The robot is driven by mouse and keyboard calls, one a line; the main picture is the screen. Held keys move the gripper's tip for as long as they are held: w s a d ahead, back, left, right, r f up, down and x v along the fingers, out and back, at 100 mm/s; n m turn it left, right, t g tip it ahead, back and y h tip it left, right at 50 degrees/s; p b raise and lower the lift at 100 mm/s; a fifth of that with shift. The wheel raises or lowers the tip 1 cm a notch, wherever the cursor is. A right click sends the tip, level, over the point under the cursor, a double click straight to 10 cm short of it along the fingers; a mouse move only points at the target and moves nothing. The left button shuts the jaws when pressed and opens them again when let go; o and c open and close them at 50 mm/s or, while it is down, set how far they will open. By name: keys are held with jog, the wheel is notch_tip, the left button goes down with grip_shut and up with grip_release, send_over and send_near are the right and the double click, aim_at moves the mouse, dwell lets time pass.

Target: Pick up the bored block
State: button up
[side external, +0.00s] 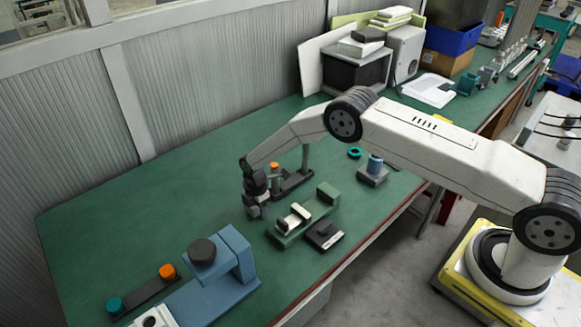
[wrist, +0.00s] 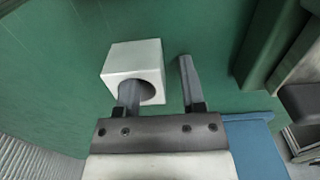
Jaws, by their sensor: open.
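The bored block (wrist: 122,62) is a white cube with a round dark hole in one face, left of centre in the wrist view. I cannot tell whether that finger touches the block or enters the hole. The right finger stands clear, right of the block, with green surface between. In the side external view my gripper (side external: 257,209) points down low over the green bench, left of the green fixture; the block is not clearly visible there.
The green fixture (side external: 322,203) with pale parts stands right of my gripper. A blue stand (side external: 236,252) with a dark round knob is nearer the camera. A white part with a dark hole (side external: 145,321) is at the bottom edge.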

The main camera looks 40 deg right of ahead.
grip_shut()
jog(key=shift+r, duration=0.15)
jog(key=shift+r, duration=0.75)
jog(key=s+d+r, duration=0.1)
jog(key=s+r, duration=1)
jog(key=s, duration=0.2)
jog(key=shift+s+d, duration=0.4)
jog(key=shift+r, duration=0.1)
